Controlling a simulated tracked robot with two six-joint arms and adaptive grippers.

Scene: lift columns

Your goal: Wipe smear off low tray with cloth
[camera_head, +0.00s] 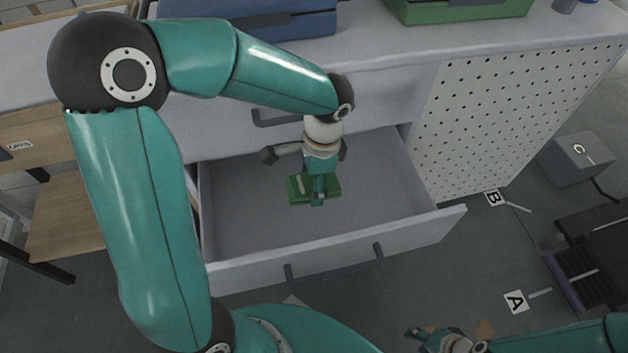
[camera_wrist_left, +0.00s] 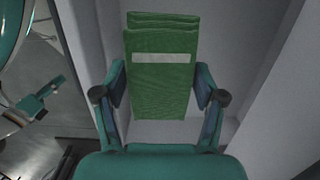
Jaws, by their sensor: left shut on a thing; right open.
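The low tray appears as a pulled-out grey drawer (camera_head: 250,225) under the white counter. A folded green cloth (camera_head: 299,190) with a pale stripe is in my left gripper (camera_head: 318,198), inside the drawer's outline. In the left wrist view the cloth (camera_wrist_left: 162,90) stands between the two fingers, which are shut on it. I cannot tell whether the cloth touches the drawer floor. I can make out no smear; the arm and cloth hide part of the floor. My right gripper (camera_head: 438,340) is open and empty at the bottom edge of the head view, outside the drawer.
The drawer front (camera_head: 410,240) and side walls surround my left gripper. A perforated white panel (camera_head: 510,115) stands at right. Blue (camera_head: 250,22) and green (camera_head: 460,8) cases sit on the counter above. A grey box (camera_head: 577,158) stands on the floor at right.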

